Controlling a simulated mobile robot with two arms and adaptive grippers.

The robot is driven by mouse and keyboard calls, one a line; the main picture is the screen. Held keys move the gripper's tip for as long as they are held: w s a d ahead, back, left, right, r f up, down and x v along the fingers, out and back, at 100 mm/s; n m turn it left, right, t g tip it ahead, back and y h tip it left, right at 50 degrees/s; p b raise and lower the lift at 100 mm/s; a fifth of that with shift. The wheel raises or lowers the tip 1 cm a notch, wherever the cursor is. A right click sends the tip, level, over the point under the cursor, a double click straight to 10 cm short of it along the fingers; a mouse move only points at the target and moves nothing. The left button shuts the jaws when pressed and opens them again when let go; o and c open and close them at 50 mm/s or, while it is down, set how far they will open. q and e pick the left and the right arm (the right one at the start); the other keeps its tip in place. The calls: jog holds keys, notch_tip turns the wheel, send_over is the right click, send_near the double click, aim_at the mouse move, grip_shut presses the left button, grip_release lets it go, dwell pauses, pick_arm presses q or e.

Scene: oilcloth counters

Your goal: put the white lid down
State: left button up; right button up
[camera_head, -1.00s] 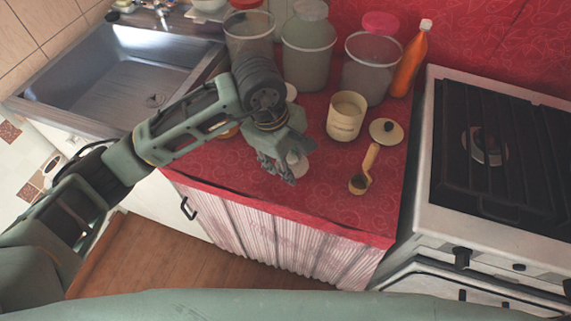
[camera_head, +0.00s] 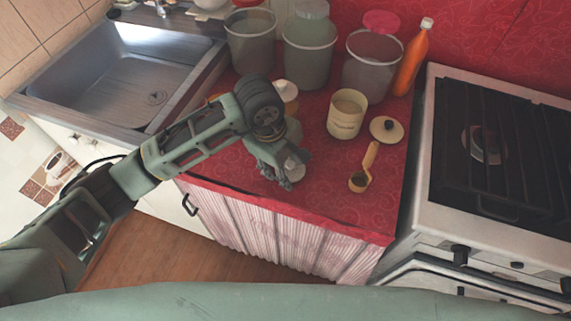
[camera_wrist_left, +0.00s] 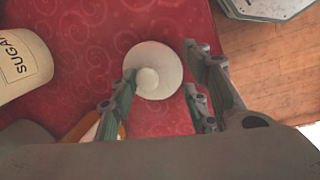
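The round white lid (camera_wrist_left: 165,58) with its small knob lies flat, knob up, over the red cloth in the left wrist view. In the head view the lid (camera_head: 296,166) shows partly behind my left gripper (camera_head: 288,178), low near the counter's front. In the wrist view the fingers of the left gripper (camera_wrist_left: 160,88) stand apart with a gap wider than the knob; the left finger is close beside the knob. Whether it touches is unclear. My right gripper is not in view.
A cream canister (camera_head: 346,116), a cream lid with dark knob (camera_head: 387,130) and a wooden-handled scoop (camera_head: 364,170) stand to the right. Bins (camera_head: 309,62) and an orange bottle (camera_head: 411,62) line the back. The stove (camera_head: 500,170) is right, the sink (camera_head: 120,75) left.

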pick_arm(q)
jog(key=shift+o, duration=1.1)
jog(key=shift+r, duration=0.3)
jog(key=b+v, duration=0.1)
jog(key=v, duration=1)
jog(key=shift+r, duration=0.3)
